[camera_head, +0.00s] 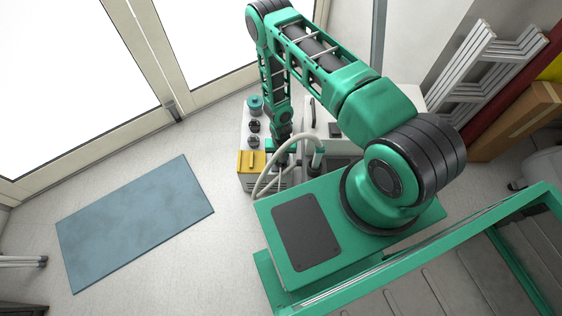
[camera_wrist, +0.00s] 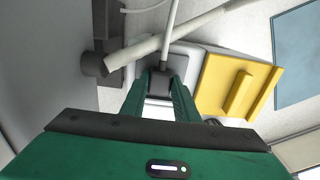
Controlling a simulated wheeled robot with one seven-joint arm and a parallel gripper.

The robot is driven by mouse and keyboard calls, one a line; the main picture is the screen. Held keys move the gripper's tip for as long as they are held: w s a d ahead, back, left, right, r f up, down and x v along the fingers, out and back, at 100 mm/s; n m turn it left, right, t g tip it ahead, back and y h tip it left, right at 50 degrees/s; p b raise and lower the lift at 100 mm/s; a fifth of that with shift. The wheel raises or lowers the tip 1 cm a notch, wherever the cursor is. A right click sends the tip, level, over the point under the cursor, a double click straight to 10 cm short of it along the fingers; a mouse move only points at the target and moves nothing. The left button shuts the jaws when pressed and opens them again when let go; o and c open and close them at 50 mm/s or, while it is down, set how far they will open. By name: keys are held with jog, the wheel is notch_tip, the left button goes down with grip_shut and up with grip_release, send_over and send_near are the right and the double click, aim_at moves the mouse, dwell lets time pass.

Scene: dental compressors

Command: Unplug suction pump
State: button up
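In the wrist view, my gripper (camera_wrist: 162,78) has its two green fingers on either side of a dark plug (camera_wrist: 160,86). The plug fills the gap between the fingertips, and the fingers look closed on it. A thin light cable (camera_wrist: 171,25) runs up from the plug. Behind it is a pale surface of the unit, beside a yellow panel (camera_wrist: 222,88). In the head view, the white unit with the yellow panel (camera_head: 251,161) stands on the floor below my arm. My fingertips and the plug are hidden there. I cannot tell how far the plug sits in its socket.
A thick pale hose (camera_wrist: 165,45) with a dark end fitting (camera_wrist: 95,65) crosses close beyond the fingers. It loops beside my arm in the head view (camera_head: 285,155). A blue mat (camera_head: 135,220) lies on open floor at left. White folded frames (camera_head: 490,65) and a cardboard box (camera_head: 520,120) stand at right.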

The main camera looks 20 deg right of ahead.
grip_shut()
jog(key=shift+r, duration=3)
